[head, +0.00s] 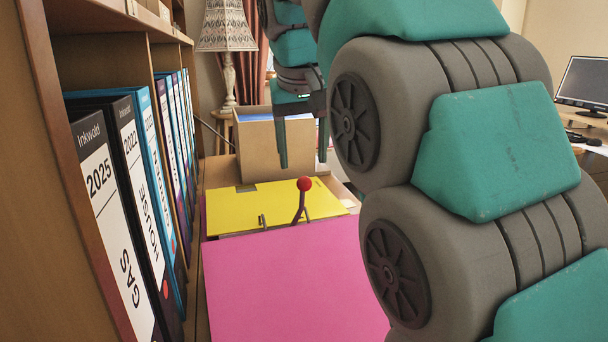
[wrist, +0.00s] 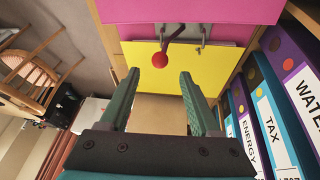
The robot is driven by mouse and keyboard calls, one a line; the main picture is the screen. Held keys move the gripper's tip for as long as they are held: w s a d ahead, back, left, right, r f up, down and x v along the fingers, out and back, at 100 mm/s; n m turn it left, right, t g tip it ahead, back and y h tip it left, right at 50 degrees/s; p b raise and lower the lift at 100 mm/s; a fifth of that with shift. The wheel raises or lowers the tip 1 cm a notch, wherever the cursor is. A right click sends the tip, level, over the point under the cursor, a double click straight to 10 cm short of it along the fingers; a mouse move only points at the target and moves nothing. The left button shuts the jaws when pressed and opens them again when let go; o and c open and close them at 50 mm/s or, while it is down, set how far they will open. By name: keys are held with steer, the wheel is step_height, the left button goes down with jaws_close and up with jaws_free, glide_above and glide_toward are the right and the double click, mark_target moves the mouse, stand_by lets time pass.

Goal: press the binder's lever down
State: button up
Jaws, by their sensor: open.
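An open binder lies flat on the desk, with a pink cover (head: 290,275) nearer me and a yellow cover (head: 255,205) beyond it. Its lever (head: 301,202) stands up between the covers and ends in a red ball; the ball also shows in the wrist view (wrist: 159,60). A metal ring part (head: 262,222) stands left of the lever in the head view. My gripper (head: 303,160) is open and empty, beyond the lever and above the far side of the yellow cover. In the wrist view its fingers (wrist: 158,82) point toward the binder, with the red ball just past the tips, apart from them.
Upright labelled binders (head: 120,190) fill the shelf along the left. A monitor (head: 585,82) is at the far right. A wooden chair (wrist: 30,80) shows at left in the wrist view.

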mark_target(304, 178)
steer(key=shift+b+x, duration=1.05)
steer(key=shift+x, duration=2.85)
jaws_close()
